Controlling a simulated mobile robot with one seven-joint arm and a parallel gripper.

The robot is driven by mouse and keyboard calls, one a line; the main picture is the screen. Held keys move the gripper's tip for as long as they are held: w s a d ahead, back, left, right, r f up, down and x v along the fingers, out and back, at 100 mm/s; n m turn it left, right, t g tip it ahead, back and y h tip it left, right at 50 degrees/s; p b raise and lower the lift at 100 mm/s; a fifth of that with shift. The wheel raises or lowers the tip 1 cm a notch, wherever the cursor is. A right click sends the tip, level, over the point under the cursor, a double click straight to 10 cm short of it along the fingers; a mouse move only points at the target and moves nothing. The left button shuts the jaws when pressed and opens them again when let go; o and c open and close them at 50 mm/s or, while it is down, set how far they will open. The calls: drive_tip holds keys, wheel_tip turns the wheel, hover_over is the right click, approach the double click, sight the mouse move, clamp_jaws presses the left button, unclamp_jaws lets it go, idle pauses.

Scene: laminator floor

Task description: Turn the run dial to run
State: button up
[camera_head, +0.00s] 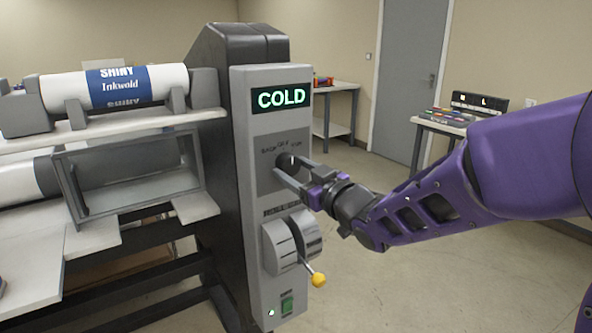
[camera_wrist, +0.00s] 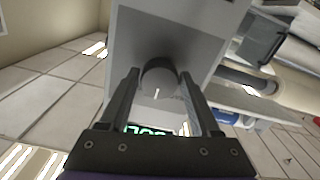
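The run dial (camera_head: 287,161) is a dark round knob on the grey control panel of the laminator, below the green "COLD" display (camera_head: 281,97). Small labels arc above it, too small to read surely. In the wrist view the dial (camera_wrist: 159,77) shows a white pointer line directed towards the display, roughly at the middle of the arc. My gripper (camera_head: 287,172) is at the panel with its fingers on either side of the dial. In the wrist view my gripper (camera_wrist: 160,74) is open, with slight gaps seeming to remain beside the knob. The head view partly hides the dial behind the fingers.
Below the dial are a lever with a yellow knob (camera_head: 318,279) and a green switch (camera_head: 287,305). A printed roll (camera_head: 120,86) lies left of the panel. Tables (camera_head: 338,88) and a grey door (camera_head: 412,75) stand behind.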

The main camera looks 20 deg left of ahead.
drive_tip(key=c, duration=0.9)
